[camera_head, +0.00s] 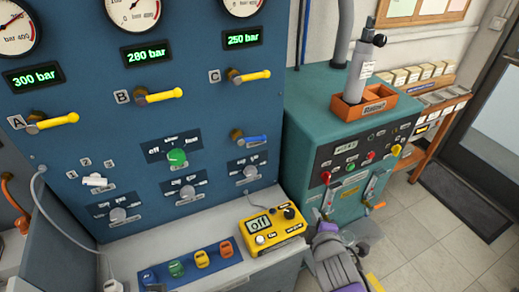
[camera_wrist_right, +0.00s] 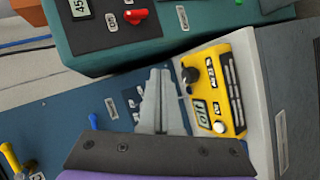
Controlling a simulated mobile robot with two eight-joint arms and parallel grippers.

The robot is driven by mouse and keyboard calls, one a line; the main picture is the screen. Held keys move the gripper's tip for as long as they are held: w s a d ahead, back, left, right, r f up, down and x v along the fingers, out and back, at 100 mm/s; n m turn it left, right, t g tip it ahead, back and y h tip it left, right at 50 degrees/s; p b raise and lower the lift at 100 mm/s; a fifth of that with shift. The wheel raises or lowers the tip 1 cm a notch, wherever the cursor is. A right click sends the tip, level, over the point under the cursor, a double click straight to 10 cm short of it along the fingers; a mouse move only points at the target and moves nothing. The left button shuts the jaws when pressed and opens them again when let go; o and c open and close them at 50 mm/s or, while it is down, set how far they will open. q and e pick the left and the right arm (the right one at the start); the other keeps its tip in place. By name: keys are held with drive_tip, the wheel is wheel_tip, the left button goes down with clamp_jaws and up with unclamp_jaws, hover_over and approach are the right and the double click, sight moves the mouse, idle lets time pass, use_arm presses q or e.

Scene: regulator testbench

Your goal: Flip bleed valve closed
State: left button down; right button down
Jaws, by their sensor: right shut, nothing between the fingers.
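A small blue-handled valve (camera_head: 250,139) sits on the blue panel below yellow handle C; I take it to be the bleed valve, though I cannot read a label. Its lever lies roughly horizontal, pointing right. In the right wrist view, the blue handle (camera_wrist_right: 93,121) shows to the left of the fingers. My right gripper (camera_head: 322,222) is to the lower right of the valve, in front of the teal cabinet, apart from the valve. In the right wrist view the gripper's fingers (camera_wrist_right: 162,74) are together and empty. My left gripper is not in view.
Yellow handles A (camera_head: 52,122), B (camera_head: 160,96) and C (camera_head: 248,76) stick out of the panel. A yellow meter reading "off" (camera_head: 272,228) sits on the ledge below, beside coloured connectors (camera_head: 190,263). The teal cabinet (camera_head: 300,115) stands right; open floor lies beyond it.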

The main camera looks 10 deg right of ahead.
sight(253, 139)
drive_tip(key=w+a+r+n+t+y, duration=0.25)
drive_tip(key=a+n+y, duration=0.2)
drive_tip(key=n, duration=0.75)
drive_tip(key=w+a+r+n+t+y, duration=0.2)
drive_tip(key=w+a+n+t+y, duration=0.3)
drive_tip(key=n, duration=0.6)
drive_tip(key=w+a+r+g+h+p, duration=0.1)
drive_tip(key=w+a+r+h, duration=0.1)
drive_tip(key=w+r, duration=0.3)
drive_tip(key=shift+w+a+g+p, duration=0.35)
drive_tip(key=shift+w+a, duration=0.2)
drive_tip(key=shift+w, duration=1.6)
drive_tip(key=shift+h, duration=0.25)
